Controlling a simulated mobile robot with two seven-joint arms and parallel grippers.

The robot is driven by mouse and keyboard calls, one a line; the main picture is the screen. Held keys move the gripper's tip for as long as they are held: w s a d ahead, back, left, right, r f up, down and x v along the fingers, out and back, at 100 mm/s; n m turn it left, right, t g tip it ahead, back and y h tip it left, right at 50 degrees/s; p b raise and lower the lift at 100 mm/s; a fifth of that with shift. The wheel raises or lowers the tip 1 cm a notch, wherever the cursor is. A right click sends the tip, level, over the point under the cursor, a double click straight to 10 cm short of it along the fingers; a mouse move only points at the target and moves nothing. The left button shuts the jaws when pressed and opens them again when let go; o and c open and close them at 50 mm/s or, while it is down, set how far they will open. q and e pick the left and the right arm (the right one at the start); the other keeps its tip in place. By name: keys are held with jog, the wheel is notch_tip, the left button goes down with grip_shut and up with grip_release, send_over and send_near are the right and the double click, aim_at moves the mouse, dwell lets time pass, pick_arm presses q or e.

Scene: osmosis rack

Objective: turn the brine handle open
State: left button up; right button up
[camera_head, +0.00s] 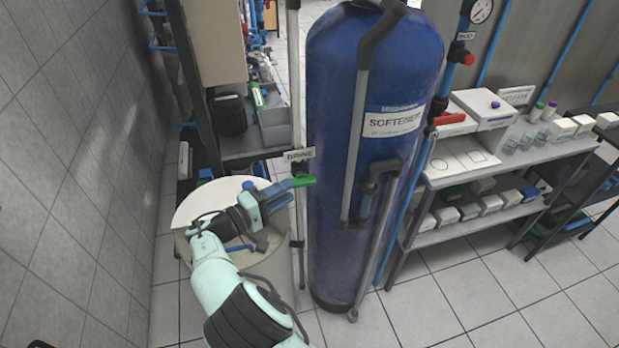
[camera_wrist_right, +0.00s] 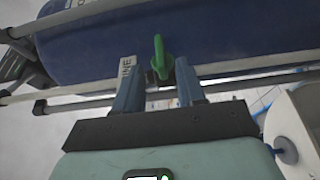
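The green brine handle (camera_head: 303,180) sits on a thin grey pipe just left of the blue softener tank, below a small "BRINE" label (camera_head: 299,155). In the head view, my right gripper (camera_head: 289,189) reaches toward it from the left, with its fingertips close to the handle. In the right wrist view, the green handle (camera_wrist_right: 160,57) shows in the gap between the two blue fingers of the right gripper (camera_wrist_right: 158,80). The fingers are apart, and neither visibly touches the handle. I cannot tell how deep the handle lies between them. My left gripper is not in view.
The blue softener tank (camera_head: 336,120) stands right behind the handle. A round pale brine tank (camera_head: 190,207) is beneath my right arm. A red handle (camera_head: 447,119) is on another pipe to the right, near a shelf with boxes. Open tiled floor lies in front.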

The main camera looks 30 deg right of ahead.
aim_at(314, 176)
jog(key=d, duration=0.2)
jog(key=w+d, duration=0.1)
jog(key=d, duration=0.5)
jog(key=shift+w+d+p, duration=0.1)
jog(key=shift+w+p, duration=0.05)
jog(key=shift+p, duration=0.25)
grip_shut()
